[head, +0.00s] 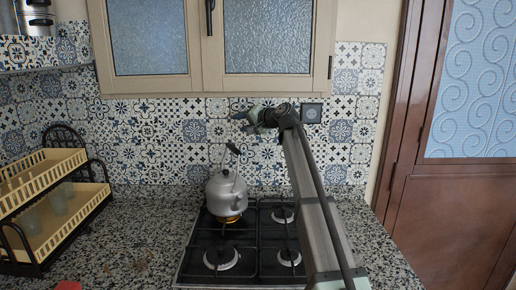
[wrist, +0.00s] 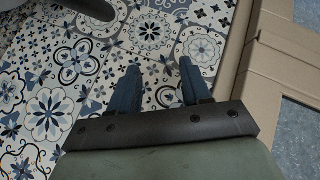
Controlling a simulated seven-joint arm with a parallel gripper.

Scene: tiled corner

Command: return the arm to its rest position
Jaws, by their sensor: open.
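My gripper (head: 243,120) is raised above the stove, in front of the tiled wall and just below the cabinet. In the wrist view its two dark blue fingers (wrist: 157,85) stand apart with nothing between them, and patterned tiles show behind. My arm reaches up from the lower right of the head view, across the right side of the stove.
A grey kettle (head: 227,193) stands on the back left burner of the black stove (head: 201,253), below my gripper, with an orange glow beneath it. The wooden cabinet (head: 197,84) is close above. A two-tier dish rack (head: 88,211) stands left on the granite counter (head: 140,240).

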